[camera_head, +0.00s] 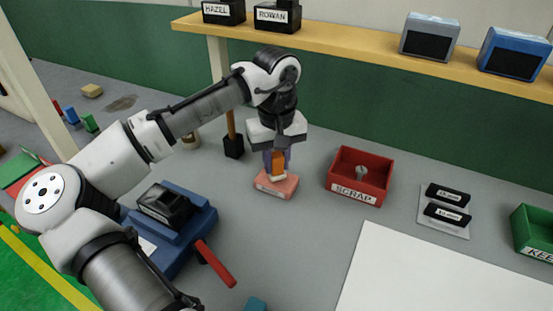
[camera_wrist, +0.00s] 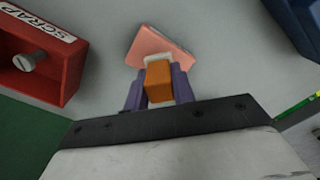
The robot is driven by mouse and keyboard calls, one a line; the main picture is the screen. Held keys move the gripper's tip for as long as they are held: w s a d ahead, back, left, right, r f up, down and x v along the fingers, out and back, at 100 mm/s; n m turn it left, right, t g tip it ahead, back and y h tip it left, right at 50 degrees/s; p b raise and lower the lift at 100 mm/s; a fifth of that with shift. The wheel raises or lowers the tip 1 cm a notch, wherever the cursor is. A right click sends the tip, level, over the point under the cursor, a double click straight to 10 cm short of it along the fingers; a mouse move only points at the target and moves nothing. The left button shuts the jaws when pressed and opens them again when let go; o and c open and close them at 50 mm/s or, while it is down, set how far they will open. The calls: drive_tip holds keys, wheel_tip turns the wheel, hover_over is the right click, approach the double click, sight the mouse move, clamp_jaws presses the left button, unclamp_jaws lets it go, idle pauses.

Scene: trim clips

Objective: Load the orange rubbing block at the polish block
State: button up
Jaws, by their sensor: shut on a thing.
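My gripper (camera_head: 278,164) has purple fingers and is shut on the orange rubbing block (camera_head: 278,160). The orange block also shows between the fingers in the wrist view (camera_wrist: 158,80). A pink block with a pale label on its front (camera_head: 283,188), which I take as the polish block, lies on the grey bench right under the gripper. It shows beyond the fingers in the wrist view (camera_wrist: 165,43). A pale strip shows between the orange and pink blocks; I cannot tell which one it belongs to, or whether the blocks touch.
A red SCRAP bin (camera_head: 360,176) with a screw in it stands to the right. A blue vise-like fixture with a red handle (camera_head: 215,264) is at the left front. A black-based post (camera_head: 233,146) stands behind. A white sheet (camera_head: 430,275) covers the right front.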

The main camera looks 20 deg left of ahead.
drive_tip(key=shift+f, duration=0.6)
idle(2.1)
wheel_tip(320, 180, up, 7)
drive_tip(key=p, duration=0.7)
drive_tip(key=shift+r, duration=0.1)
idle(0.4)
